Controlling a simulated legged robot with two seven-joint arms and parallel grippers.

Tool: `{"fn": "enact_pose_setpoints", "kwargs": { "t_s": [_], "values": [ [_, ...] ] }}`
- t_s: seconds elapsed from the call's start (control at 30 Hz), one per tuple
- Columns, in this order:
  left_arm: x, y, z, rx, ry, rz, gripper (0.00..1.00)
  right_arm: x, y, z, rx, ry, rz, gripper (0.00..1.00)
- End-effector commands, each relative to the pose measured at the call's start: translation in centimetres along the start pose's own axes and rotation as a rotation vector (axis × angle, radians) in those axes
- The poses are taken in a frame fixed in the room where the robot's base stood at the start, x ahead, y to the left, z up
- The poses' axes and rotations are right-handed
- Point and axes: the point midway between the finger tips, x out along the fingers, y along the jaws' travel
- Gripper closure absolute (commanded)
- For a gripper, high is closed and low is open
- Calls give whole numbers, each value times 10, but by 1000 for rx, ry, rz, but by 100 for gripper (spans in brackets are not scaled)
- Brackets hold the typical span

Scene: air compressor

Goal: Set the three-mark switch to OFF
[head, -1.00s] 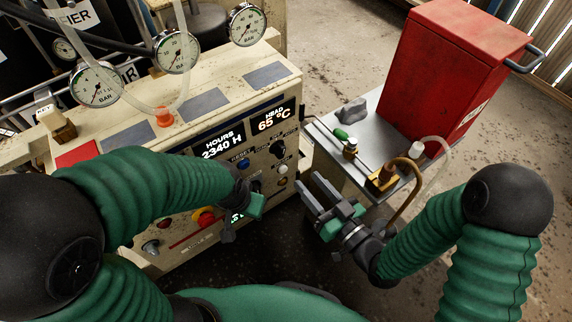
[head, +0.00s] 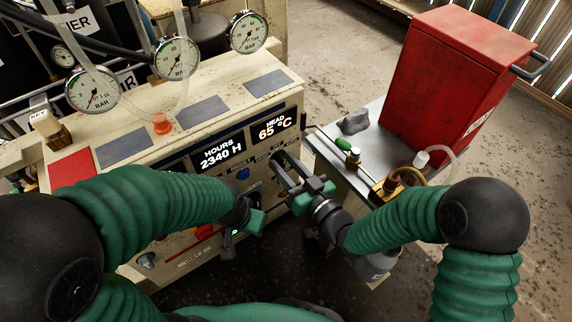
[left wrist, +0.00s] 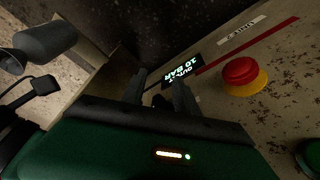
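The three-mark switch is a black rotary knob on the right side of the cream compressor panel (head: 252,172), below the HEAD 65 °C display (head: 274,127). My right gripper (head: 277,174) is at that spot, its fingers apart and pointing at the panel. The fingers cover most of the knob, so its pointing and any contact cannot be told. My left gripper (head: 238,228) hangs in front of the lower panel. In the left wrist view its two fingers (left wrist: 161,92) stand apart, with a dark shape between them that I cannot identify.
A red emergency button (left wrist: 241,73) on a yellow base and an OUTLET 10 BAR display (left wrist: 182,73) are near my left gripper. A metal bench (head: 333,152) with a red box (head: 447,75) stands at right.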

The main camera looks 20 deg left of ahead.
Motion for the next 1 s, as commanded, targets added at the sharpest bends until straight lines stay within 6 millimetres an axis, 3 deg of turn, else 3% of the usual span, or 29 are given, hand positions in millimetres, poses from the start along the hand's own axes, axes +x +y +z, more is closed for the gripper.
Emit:
{"fn": "enact_pose_setpoints", "kwargs": {
  "t_s": [0.1, 0.4, 0.67, 0.7, 1.0],
  "values": [
    [0, 0, 0, 0, 0, 0, 64, 0, 1, 0, 0, -1, 2, 100],
    [6, 0, 1, 0, 0, 0, 64, 0, 0, 1, -194, 0, 2, 100],
    [5, 0, 1, 0, 0, 0, 64, -1, 1, 1, -208, -2, 3, 100],
    [5, 0, 1, 0, 0, 0, 64, -1, 1, 1, -208, -2, 3, 60],
    [4, 0, 1, 0, 0, 0, 64, -3, 0, 0, -207, -1, 2, 60]
  ]
}}
